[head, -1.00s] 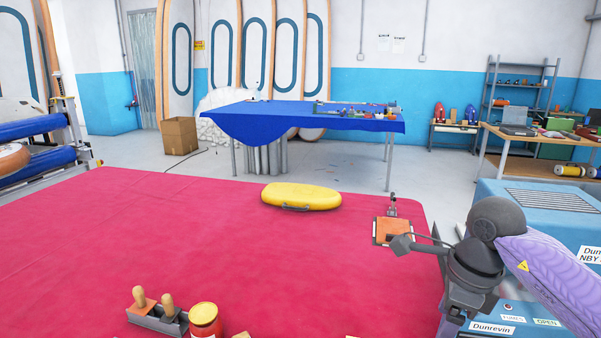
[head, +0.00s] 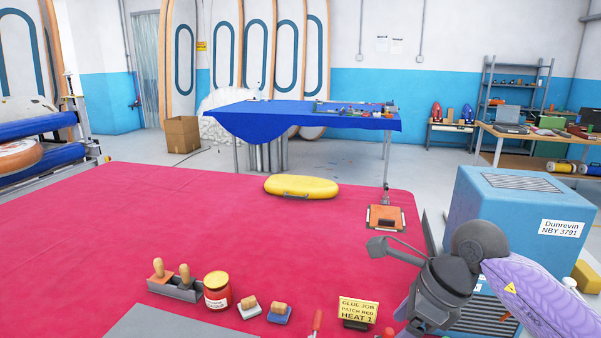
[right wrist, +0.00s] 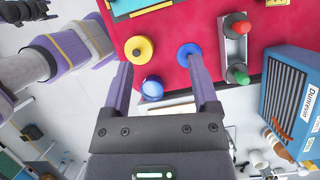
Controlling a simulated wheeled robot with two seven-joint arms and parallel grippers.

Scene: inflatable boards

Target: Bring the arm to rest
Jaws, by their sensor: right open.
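My right arm (head: 520,290) comes in from the right of the head view, purple with dark grey joints. Its wrist hangs over the right edge of the red-covered table (head: 200,235). The fingers cannot be made out in the head view. In the right wrist view my right gripper (right wrist: 158,75) is open, with its two purple fingers apart and nothing held between them. My left gripper cannot be made out in either view.
A yellow inflatable (head: 302,187) and a small orange board (head: 385,217) lie at the table's far side. A red jar (head: 217,291), a wooden-handled tool tray (head: 174,284) and a yellow sign (head: 357,312) stand near the front. A blue cabinet (head: 515,210) stands right. The table's middle is clear.

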